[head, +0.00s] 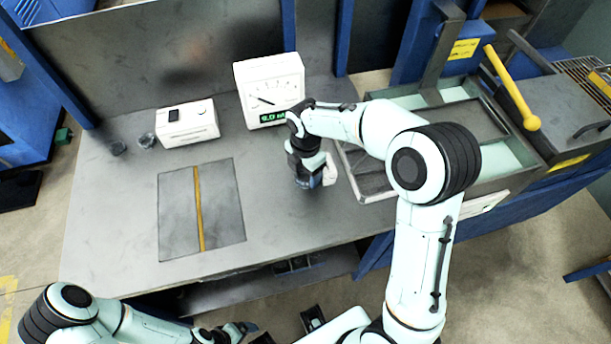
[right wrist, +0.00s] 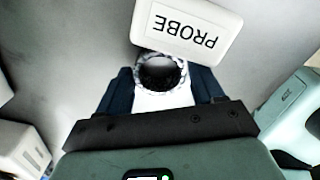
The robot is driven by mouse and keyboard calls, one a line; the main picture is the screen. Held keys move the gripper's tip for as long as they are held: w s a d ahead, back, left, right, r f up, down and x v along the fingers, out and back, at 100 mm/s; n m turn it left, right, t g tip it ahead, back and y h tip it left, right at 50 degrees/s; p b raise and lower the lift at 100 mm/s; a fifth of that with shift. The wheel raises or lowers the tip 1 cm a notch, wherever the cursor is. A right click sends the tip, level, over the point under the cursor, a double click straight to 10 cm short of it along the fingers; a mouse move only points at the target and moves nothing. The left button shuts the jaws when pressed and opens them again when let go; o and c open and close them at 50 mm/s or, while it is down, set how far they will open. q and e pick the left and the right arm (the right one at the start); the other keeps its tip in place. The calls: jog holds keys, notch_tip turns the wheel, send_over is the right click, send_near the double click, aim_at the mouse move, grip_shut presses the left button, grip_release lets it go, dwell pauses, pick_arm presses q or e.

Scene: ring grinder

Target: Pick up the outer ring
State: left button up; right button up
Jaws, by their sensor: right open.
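A round metallic ring (right wrist: 160,72) with a dark centre shows in the right wrist view, beside a white block labelled PROBE (right wrist: 187,27). My right gripper (right wrist: 162,84) is open, with dark fingers on either side of the ring; I cannot tell whether they touch it. In the head view, my right gripper (head: 312,182) points down at the table beside the probe block (head: 330,170), and hides the ring. Two small dark round pieces (head: 148,140) (head: 118,148) lie at the table's left back. My left gripper (head: 238,331) is low at the bottom edge; its jaws are unclear.
A white dial gauge with a green display (head: 270,88) and a white box (head: 187,123) stand at the back of the grey table (head: 110,225). A dark mat with a yellow stripe (head: 220,205) lies left of my right gripper. A machine with a yellow-handled lever (head: 510,88) stands right.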

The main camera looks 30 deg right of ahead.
jog(key=c, duration=0.7)
jog(key=shift+c, duration=0.6)
jog(key=shift+r, duration=0.15)
